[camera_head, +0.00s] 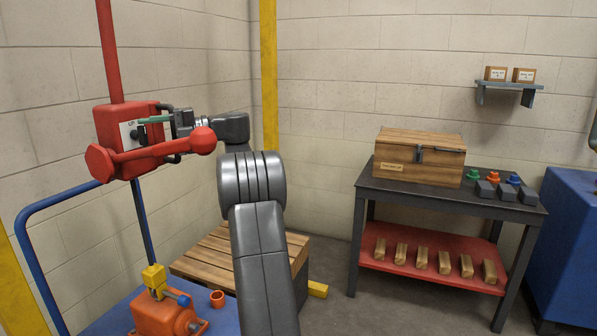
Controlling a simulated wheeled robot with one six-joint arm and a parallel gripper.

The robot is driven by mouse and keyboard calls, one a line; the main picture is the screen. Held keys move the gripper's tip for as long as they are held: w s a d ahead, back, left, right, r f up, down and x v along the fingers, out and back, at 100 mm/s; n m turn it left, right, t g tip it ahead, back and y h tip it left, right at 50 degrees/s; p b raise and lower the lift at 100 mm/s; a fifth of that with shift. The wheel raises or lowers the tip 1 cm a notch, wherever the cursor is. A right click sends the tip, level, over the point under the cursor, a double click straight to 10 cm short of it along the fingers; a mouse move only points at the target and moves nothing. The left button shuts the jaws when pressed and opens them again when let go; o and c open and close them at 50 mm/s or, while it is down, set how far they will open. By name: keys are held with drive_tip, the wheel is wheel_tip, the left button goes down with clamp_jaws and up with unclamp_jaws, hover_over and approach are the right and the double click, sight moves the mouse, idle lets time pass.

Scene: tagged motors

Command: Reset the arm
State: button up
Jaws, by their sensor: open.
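My gripper (174,121) is open, at the end of my dark grey arm, which reaches up and to the left. It is close in front of a red box (112,128) on a red post. A thin green piece (154,119) lies between the gripper and the box's white label plate; I cannot tell whether it touches the jaws. A red lever (150,153) with a ball end crosses the box's front just below the gripper. Part of the fingers is hard to make out against the dark fittings there.
A blue cart (110,318) carries an orange motor (168,313) with a yellow top. A wooden pallet (205,262) is behind my arm. A dark table (365,185) at right holds a wooden chest (420,155) and coloured knobs. A small wall shelf (508,85) and a blue cabinet (565,240) stand clear.

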drive_tip(key=p+v, duration=0.3)
drive_tip(key=v, duration=1.1)
drive_tip(key=b+x, duration=0.3)
drive_tip(key=x, duration=1)
drive_tip(key=shift+s+a, duration=0.15)
drive_tip(key=shift+a, duration=0.15)
drive_tip(key=shift+a+f+b, duration=0.2)
drive_tip(key=shift+f+b, duration=0.15)
drive_tip(key=shift+b, duration=0.05)
drive_tip(key=shift+d+f+m+y+b, duration=0.1)
drive_tip(key=shift+m+y+b, duration=0.55)
drive_tip(key=shift+m+y, duration=0.3)
drive_tip(key=m+t+y+p, duration=0.1)
drive_tip(key=m+t+y, duration=0.1)
drive_tip(key=m, duration=0.3)
drive_tip(key=m+t+y+p, duration=0.1)
drive_tip(key=m+t+y, duration=0.2)
drive_tip(key=m, duration=0.2)
drive_tip(key=s+m+t+y+p, duration=0.1)
drive_tip(key=m+t+y, duration=0.1)
drive_tip(key=m, duration=0.3)
drive_tip(key=shift+a+f+t+y+p, duration=0.1)
drive_tip(key=shift+a+t+y+p, duration=0.15)
drive_tip(key=shift+t+y+p, duration=0.2)
drive_tip(key=m+t+p, duration=0.2)
drive_tip(key=m+t, duration=0.1)
drive_tip(key=m+t+p, duration=0.3)
drive_tip(key=shift+s+a+f+m+h+p, duration=0.1)
drive_tip(key=shift+s+m+h+p, duration=0.15)
drive_tip(key=shift+h+p, duration=0.05)
